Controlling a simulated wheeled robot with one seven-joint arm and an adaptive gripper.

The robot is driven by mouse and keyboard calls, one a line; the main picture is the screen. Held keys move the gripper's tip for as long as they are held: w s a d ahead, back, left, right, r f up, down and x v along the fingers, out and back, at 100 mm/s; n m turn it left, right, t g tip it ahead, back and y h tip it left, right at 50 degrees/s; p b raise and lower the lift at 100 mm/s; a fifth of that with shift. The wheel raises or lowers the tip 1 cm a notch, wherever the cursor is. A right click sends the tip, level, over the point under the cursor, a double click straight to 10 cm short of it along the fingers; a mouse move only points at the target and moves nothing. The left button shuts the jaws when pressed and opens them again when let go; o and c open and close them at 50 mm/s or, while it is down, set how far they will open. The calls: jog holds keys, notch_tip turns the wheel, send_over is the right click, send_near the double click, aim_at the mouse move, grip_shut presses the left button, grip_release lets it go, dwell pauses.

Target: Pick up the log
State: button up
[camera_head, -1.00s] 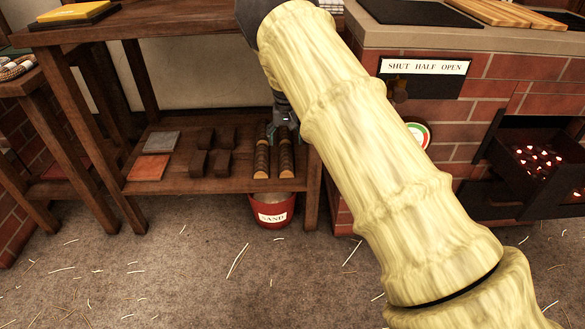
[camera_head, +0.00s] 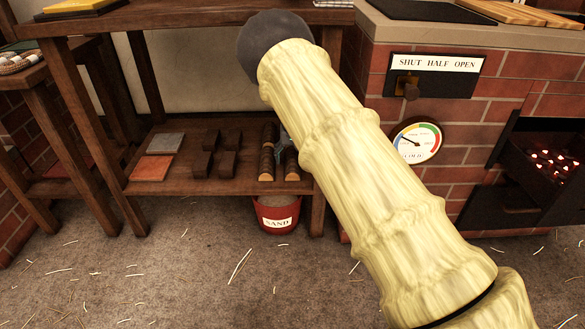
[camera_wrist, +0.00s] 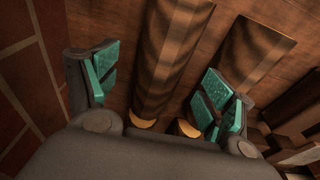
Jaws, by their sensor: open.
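Two dark brown logs with pale cut ends lie side by side on the lower wooden shelf: a left log (camera_head: 267,163) and a right log (camera_head: 290,168). My gripper (camera_head: 285,146) is small at the logs in the head view, partly hidden by my pale-wrapped arm. In the wrist view my gripper (camera_wrist: 155,92) is open, with teal pads on both fingers. One log (camera_wrist: 172,55) runs between the fingers; the other log (camera_wrist: 245,55) lies beyond the right finger. I cannot tell whether the fingers touch either log.
Dark blocks (camera_head: 220,150), a grey slab (camera_head: 167,142) and an orange slab (camera_head: 152,168) share the shelf. A red sand bucket (camera_head: 277,214) stands beneath. A brick stove (camera_head: 470,110) with glowing coals is at the right. The straw-strewn floor in front is open.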

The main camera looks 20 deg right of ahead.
aim_at(293, 159)
notch_tip(293, 159, down, 3)
jog(key=shift+w+r+b, duration=0.15)
jog(key=shift+b, duration=0.45)
jog(key=shift+r, duration=0.1)
jog(key=c, duration=1.3)
notch_tip(293, 159, up, 10)
jog(key=p, duration=0.5)
jog(key=shift+f, duration=0.25)
jog(key=shift+s+r+p, duration=0.2)
jog(key=shift+r+p, duration=0.05)
jog(key=shift+p, duration=0.1)
jog(key=s+a+r+n+p, duration=0.1)
jog(key=s+a+r+p, duration=0.1)
jog(key=s, duration=0.8)
jog(key=s+a+r+n+p, duration=0.1)
jog(key=s+a+r, duration=0.3)
jog(key=s, duration=0.6)
jog(key=s+a+r+n+p, duration=0.1)
jog(key=s+a+r+p, duration=0.2)
jog(key=s, duration=0.7)
jog(key=shift+s+a+r+p, duration=0.15)
jog(key=shift+s+r+p, duration=0.15)
jog(key=shift+r+p, duration=0.1)
